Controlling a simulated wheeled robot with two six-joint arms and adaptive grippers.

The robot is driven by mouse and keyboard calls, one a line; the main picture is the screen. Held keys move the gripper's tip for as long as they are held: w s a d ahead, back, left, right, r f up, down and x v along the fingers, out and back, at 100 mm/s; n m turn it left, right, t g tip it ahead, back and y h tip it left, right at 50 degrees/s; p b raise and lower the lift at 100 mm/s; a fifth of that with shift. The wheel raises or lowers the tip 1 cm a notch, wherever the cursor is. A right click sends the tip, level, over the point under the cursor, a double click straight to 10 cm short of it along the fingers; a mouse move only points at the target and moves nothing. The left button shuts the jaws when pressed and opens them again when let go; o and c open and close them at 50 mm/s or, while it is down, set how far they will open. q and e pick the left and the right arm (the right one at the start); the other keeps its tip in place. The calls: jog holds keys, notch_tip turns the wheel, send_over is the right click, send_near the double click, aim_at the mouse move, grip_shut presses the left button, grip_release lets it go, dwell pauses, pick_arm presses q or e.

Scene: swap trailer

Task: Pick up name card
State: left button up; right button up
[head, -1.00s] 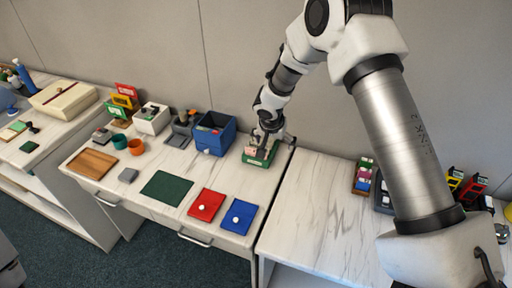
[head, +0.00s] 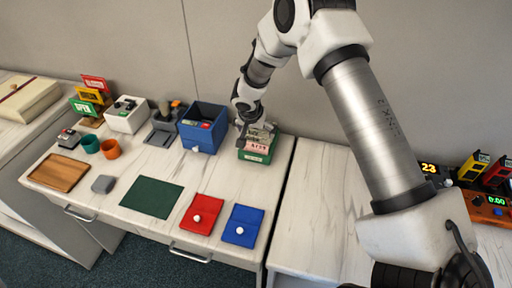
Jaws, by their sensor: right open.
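A green box (head: 256,157) stands at the back right of the white table, against the wall. Cards stand upright in it: a pink card (head: 257,148) with dark marks in front and a greyish-beige card (head: 260,136) behind. The marks are too small to read surely, so I cannot tell which is the name card. My right gripper (head: 243,129) is open at the box's back left edge, close to the cards. Its fingertips are partly hidden, and I cannot tell whether they touch a card. My left gripper is out of view.
A blue bin (head: 203,128) stands just left of the green box. Red (head: 202,211) and blue (head: 243,226) pouches and a dark green mat (head: 151,197) lie in front. A gap separates the right-hand table (head: 325,215), whose near part is clear.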

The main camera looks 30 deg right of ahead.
aim_at(257, 138)
jog(key=shift+d+f, duration=0.2)
jog(key=shift+f, duration=0.15)
jog(key=p+x, duration=0.2)
jog(key=x, duration=0.2)
jog(key=shift+s+a, duration=0.15)
jog(key=shift+a, duration=0.05)
jog(key=shift+w+f, duration=0.2)
jog(key=shift+f, duration=0.2)
jog(key=shift+s+r, duration=0.15)
jog(key=shift+s, duration=0.05)
jog(key=c, duration=0.4)
jog(key=shift+o, duration=0.2)
jog(key=shift+w, duration=0.1)
jog(key=shift+r, duration=0.3)
notch_tip(257, 138, up, 9)
jog(key=shift+r+b, duration=0.2)
jog(key=shift+b, duration=0.7)
